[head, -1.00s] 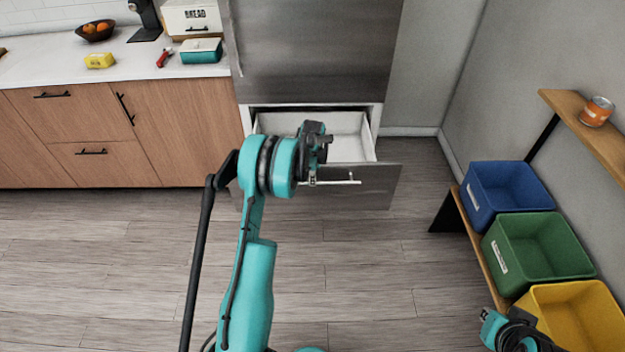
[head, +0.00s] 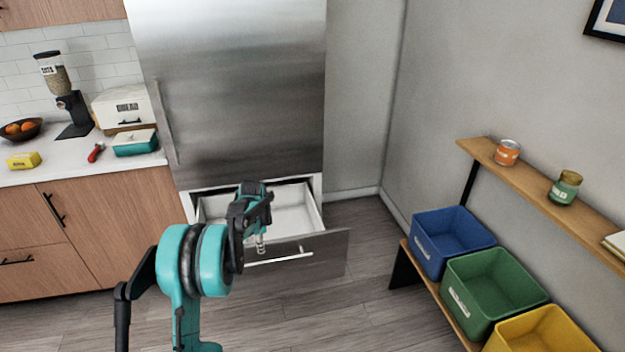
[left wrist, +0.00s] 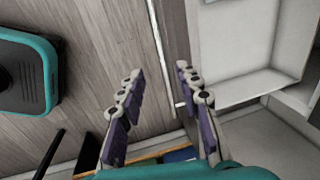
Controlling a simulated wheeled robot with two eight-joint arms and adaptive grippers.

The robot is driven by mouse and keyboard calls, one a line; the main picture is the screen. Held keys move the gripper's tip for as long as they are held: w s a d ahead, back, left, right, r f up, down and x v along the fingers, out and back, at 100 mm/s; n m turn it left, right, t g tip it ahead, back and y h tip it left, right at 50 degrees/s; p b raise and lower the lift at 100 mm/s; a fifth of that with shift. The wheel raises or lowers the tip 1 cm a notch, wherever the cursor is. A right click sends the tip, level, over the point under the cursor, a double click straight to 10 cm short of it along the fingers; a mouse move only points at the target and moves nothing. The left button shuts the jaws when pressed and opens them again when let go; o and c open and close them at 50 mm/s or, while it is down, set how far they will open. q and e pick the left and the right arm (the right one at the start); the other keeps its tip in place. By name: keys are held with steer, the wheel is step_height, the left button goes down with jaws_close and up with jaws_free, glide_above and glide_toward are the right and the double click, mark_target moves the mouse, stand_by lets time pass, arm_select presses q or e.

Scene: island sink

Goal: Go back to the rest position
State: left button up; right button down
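My left gripper (head: 260,240) is in front of the stainless steel fridge, over the front of the pulled-out bottom drawer (head: 305,262) in the head view. In the left wrist view, the fingers of my left gripper (left wrist: 158,76) are spread apart with nothing held between them. The drawer's front and handle (left wrist: 181,104) show beyond the fingers; I cannot tell whether a finger touches them. The drawer's white inside (left wrist: 240,65) looks empty where it shows. My right gripper is in neither current view.
Blue (head: 452,240), green (head: 492,290) and yellow (head: 545,335) bins stand on a low shelf at the right. An orange can (head: 507,152) and a green jar (head: 565,188) sit on the shelf above. The counter (head: 80,170) is at the left; open floor (head: 350,300) lies between.

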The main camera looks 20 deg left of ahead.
arm_select(q)
steer(key=s+d+r+n+t, duration=0.2)
steer(key=s+d+r+n, duration=0.3)
steer(key=s+d+r, duration=0.9)
steer(key=s+d+n+t, duration=0.1)
steer(key=s+d+n, duration=0.2)
steer(key=s, duration=0.5)
steer(key=s+d+n+t+h, duration=0.1)
steer(key=s+d+n+t, duration=0.1)
steer(key=s+d, duration=0.3)
steer(key=s+n, duration=0.1)
steer(key=s, duration=0.2)
steer(key=shift+s+d+f+n, duration=0.25)
steer(key=shift+d+f+n, duration=0.05)
steer(key=shift+d+n, duration=0.1)
